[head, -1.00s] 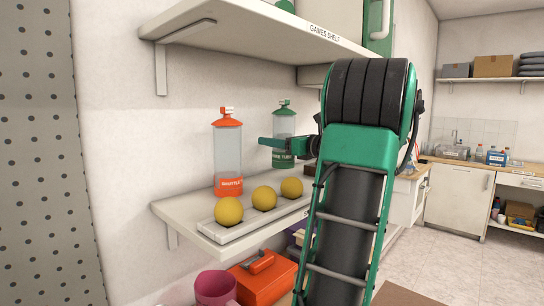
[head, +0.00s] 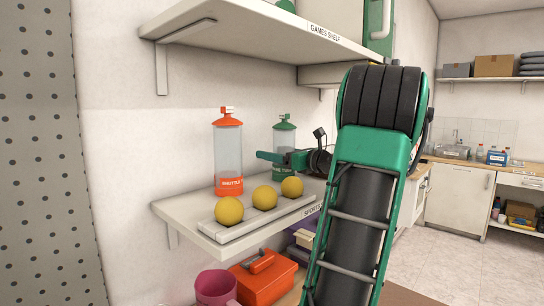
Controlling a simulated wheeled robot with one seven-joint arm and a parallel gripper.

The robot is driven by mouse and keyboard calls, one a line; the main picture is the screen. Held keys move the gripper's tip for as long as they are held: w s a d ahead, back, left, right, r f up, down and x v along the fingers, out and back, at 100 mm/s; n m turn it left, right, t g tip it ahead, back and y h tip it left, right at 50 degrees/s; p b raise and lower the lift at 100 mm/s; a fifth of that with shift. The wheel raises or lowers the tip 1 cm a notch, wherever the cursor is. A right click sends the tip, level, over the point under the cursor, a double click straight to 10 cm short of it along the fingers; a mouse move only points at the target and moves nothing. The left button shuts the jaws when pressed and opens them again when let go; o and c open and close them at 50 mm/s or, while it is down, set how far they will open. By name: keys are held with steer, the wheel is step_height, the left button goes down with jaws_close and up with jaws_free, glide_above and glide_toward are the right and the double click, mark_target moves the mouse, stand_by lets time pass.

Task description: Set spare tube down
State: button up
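The clear tube with a green cap and green base band (head: 284,137) is upright at the back of the lower shelf (head: 185,213). My gripper (head: 276,158) reaches in from the right and is closed around its lower part.
Three yellow balls (head: 229,210) sit in a pale rack (head: 238,230) along the shelf's front. The games shelf (head: 260,30) overhangs above.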

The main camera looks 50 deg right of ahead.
steer(key=shift+r, duration=0.15)
steer(key=shift+s+a, duration=0.2)
steer(key=shift+s, duration=1.75)
steer(key=shift+s+a, duration=0.25)
steer(key=shift+s, duration=1.75)
steer(key=shift+s+a, duration=0.2)
steer(key=shift+s, duration=1.75)
